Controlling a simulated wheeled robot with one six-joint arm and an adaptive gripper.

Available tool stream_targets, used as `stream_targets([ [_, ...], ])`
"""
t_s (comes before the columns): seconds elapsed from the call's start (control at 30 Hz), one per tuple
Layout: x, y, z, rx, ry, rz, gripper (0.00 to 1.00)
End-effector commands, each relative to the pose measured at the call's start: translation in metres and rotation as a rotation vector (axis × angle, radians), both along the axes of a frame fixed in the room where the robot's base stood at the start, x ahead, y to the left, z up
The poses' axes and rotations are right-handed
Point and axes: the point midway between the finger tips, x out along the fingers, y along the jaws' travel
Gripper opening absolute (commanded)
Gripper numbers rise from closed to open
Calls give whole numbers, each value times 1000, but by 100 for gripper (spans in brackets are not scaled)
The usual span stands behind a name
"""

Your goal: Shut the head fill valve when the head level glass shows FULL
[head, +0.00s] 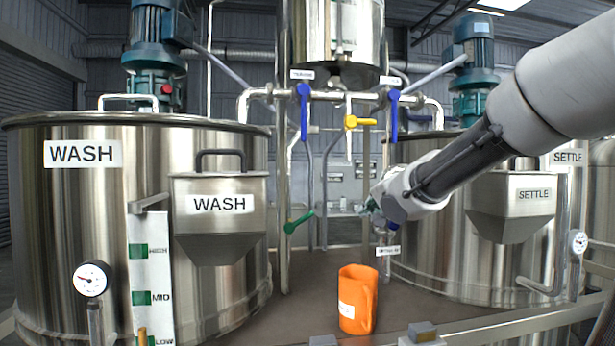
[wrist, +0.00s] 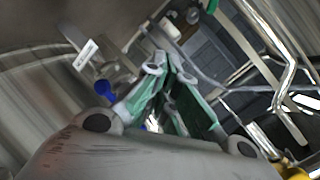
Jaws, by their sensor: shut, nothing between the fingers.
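A steel tank (head: 338,30) hangs at top centre, its top cut off by the frame; I cannot read a level glass on it. Under it a pipe carries two blue-handled valves, one at left (head: 304,110) and one at right (head: 394,112), both handles hanging down. A yellow-handled valve (head: 358,122) sits between them, its handle pointing right. A green handle (head: 299,222) is lower left. Which one is the head fill valve I cannot tell. My gripper (head: 370,208) is shut and empty, below the right blue handle; its closed fingers also show in the wrist view (wrist: 166,66).
The WASH tank (head: 90,220) with its HIGH/MID/LOW strip (head: 150,275) and gauge (head: 90,278) stands left. The SETTLE tank (head: 450,265) stands right, partly behind my arm. An orange jug (head: 357,300) stands on the brown deck. A blue part (wrist: 106,90) shows beside my fingers.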

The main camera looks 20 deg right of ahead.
Motion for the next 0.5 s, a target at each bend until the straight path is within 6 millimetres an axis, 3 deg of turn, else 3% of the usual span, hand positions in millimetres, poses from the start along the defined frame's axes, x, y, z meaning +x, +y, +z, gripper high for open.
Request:
stream_targets([
  [0.3, 19, 149, -14, 133, -13, 258, 0],
  [0.5, 21, 207, -5, 9, -169, 376, 0],
])
